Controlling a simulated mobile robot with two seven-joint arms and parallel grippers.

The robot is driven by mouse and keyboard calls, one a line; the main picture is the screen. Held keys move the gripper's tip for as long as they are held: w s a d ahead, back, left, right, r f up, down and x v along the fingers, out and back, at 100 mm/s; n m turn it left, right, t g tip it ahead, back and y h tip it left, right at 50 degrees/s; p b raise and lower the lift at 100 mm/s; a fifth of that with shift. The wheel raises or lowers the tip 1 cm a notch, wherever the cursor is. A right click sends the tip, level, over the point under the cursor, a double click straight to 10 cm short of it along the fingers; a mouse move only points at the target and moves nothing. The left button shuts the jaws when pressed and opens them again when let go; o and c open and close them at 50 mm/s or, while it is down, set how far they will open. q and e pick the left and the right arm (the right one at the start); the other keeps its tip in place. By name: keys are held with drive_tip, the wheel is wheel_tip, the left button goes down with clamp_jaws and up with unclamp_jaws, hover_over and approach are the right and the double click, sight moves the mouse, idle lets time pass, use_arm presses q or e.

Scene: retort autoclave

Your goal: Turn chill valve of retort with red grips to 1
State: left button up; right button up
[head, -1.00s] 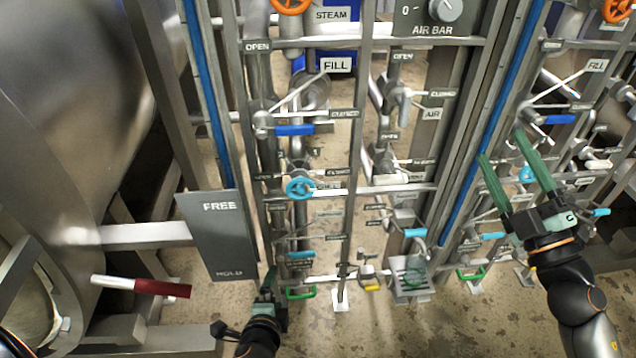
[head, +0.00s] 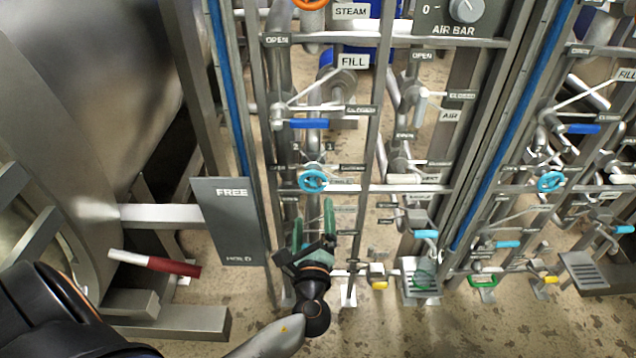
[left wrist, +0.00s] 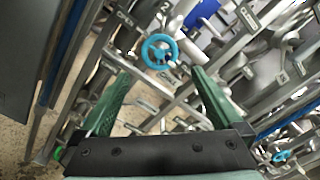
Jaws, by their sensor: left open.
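The light-blue chill handwheel (head: 313,179) is on the pipe rack beside the red-gripped retort, with small plates marked 2 and 1 above it. Its pointer setting is too small to read. My left gripper (head: 313,214) is open and empty, just below the wheel in the head view, with green fingers pointing up toward it. In the left wrist view the wheel (left wrist: 160,52) shows beyond and between the tips of the open fingers (left wrist: 162,76), apparently untouched. The red-and-white grip (head: 165,265) is at the lower left. My right gripper is out of view.
A grey FREE/HOLD plate (head: 230,222) stands left of the wheel. A blue-handled FILL lever (head: 309,123) is above it, and rack bars and pipes crowd around. Another light-blue wheel (head: 551,181) is on the rack to the right.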

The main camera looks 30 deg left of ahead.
sight(314, 185)
use_arm(q)
drive_tip(key=x, duration=1.1)
drive_tip(key=shift+b, duration=0.4)
drive_tip(key=shift+c, duration=0.2)
drive_tip(key=c, duration=1.1)
drive_tip(key=shift+f, duration=0.1)
